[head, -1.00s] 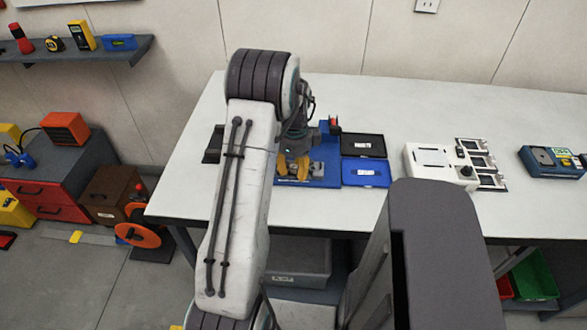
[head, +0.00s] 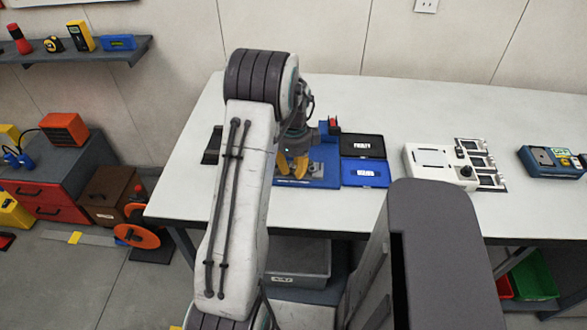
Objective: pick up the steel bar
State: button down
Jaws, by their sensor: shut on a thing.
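My gripper (head: 292,170), with yellow fingers, is over the blue fixture (head: 325,182) on the white workbench. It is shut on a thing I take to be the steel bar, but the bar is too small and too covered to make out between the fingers. Small grey metal parts (head: 316,169) show on the fixture just right of the fingers. My arm hides the fixture's left part.
A black tray (head: 362,146) and a blue tray (head: 365,174) lie right of the fixture. A white panel device (head: 436,163) and a blue meter (head: 551,161) stand farther right. The bench top (head: 390,105) behind them is clear.

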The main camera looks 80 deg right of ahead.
aim_at(296, 168)
jog(key=r, duration=0.4)
jog(key=shift+s+r, duration=0.1)
jog(key=shift+s, duration=0.25)
jog(key=s+r+b, duration=0.1)
jog(key=s+r, duration=0.5)
jog(key=s, duration=0.4)
jog(key=shift+s+a+r, duration=0.25)
jog(key=shift+s+a, duration=0.05)
jog(key=shift+s, duration=0.1)
